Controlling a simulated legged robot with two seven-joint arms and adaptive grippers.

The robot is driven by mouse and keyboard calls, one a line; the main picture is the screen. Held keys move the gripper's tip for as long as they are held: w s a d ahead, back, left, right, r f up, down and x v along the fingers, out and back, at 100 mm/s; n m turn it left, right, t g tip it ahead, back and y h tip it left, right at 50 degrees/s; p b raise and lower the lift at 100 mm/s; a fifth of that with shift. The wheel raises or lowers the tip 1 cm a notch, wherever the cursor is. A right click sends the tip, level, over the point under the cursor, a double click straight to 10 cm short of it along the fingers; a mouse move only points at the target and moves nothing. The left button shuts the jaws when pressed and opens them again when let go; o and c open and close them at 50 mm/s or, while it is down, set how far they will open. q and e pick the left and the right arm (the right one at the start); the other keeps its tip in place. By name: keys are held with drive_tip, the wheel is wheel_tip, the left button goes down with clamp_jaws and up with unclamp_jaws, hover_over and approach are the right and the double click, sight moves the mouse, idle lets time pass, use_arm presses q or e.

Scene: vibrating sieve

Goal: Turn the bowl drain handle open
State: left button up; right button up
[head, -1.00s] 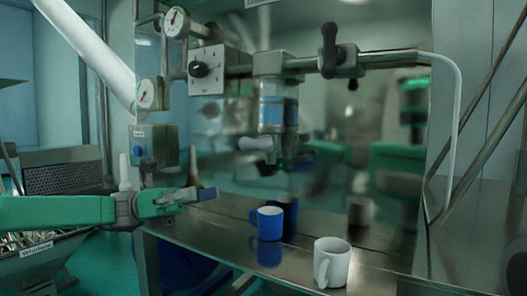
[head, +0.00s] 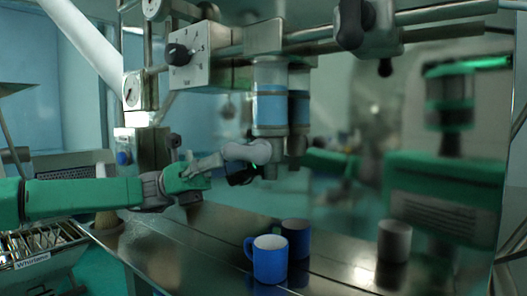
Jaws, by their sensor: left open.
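The bowl drain handle (head: 250,152) is a pale grey lever with a rounded end. It sits below the clear filter bowl (head: 269,92), which holds blue liquid. My left gripper (head: 208,172) comes in from the left with its fingers apart. Its fingertips are at the left end of the handle, very close to it. I cannot tell whether they touch it or reach around it. Where the fingers overlap the handle, its left end is partly hidden. My right gripper is not in view.
A blue mug (head: 268,262) stands on the steel counter (head: 190,245) below the handle. A shiny back panel mirrors the mugs and bowl. A grey knob box (head: 196,57) and gauges are at upper left; a pipe with a dark valve handle (head: 349,22) runs along the top.

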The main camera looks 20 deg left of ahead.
sight(257, 149)
use_arm(q)
drive_tip(key=x, duration=0.4)
drive_tip(key=shift+s+r+b, duration=0.1)
drive_tip(key=shift+s+b, duration=0.1)
drive_tip(key=shift+b, duration=0.1)
drive_tip(key=shift+s+d+r, duration=0.25)
drive_tip(key=shift+r, duration=0.1)
drive_tip(key=shift+x, duration=1.25)
drive_tip(key=shift+w+d+f, duration=0.15)
drive_tip(key=shift+w+f, duration=0.05)
drive_tip(key=shift+w, duration=0.05)
drive_tip(key=c, duration=0.7)
drive_tip(key=shift+a, duration=0.2)
clamp_jaws()
